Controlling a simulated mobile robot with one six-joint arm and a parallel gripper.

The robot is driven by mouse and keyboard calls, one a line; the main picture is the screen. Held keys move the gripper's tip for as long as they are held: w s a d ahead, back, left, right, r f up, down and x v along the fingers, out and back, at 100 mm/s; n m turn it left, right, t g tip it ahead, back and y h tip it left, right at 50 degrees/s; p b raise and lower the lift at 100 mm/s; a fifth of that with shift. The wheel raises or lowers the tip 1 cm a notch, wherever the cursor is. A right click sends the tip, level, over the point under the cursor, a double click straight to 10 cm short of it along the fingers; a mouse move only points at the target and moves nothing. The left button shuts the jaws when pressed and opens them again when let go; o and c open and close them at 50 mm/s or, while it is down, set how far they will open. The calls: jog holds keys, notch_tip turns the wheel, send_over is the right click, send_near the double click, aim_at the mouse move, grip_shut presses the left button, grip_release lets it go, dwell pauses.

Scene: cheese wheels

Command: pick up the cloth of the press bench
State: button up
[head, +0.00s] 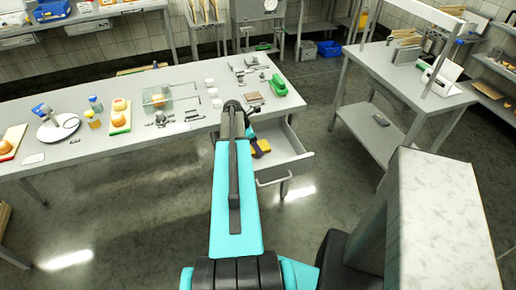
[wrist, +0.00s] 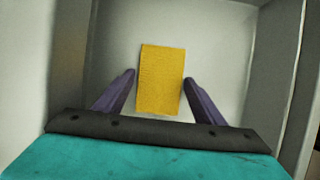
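The cloth is a yellow rectangle (wrist: 161,78) lying on the floor of an open drawer (wrist: 215,30) in the wrist view. In the head view a bit of the yellow cloth (head: 262,146) shows in the drawer (head: 290,158) under the bench, partly hidden by my arm. My gripper (wrist: 159,75) is open. Its two purple fingers point into the drawer, one on each side of the cloth's near half, with a gap on both sides. I cannot tell how far the fingertips are above the drawer floor.
The drawer's walls stand close around my gripper. The bench top (head: 150,80) above holds a green tool (head: 277,85), white cups and cheeses on boards. Another table (head: 405,75) stands at the right. Open floor (head: 120,220) lies in front of the bench.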

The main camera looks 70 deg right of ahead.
jog(key=c, duration=0.7)
jog(key=shift+r, duration=0.2)
notch_tip(320, 180, up, 18)
jog(key=b, duration=0.3)
jog(key=shift+f+b, duration=0.15)
jog(key=shift+b, duration=0.25)
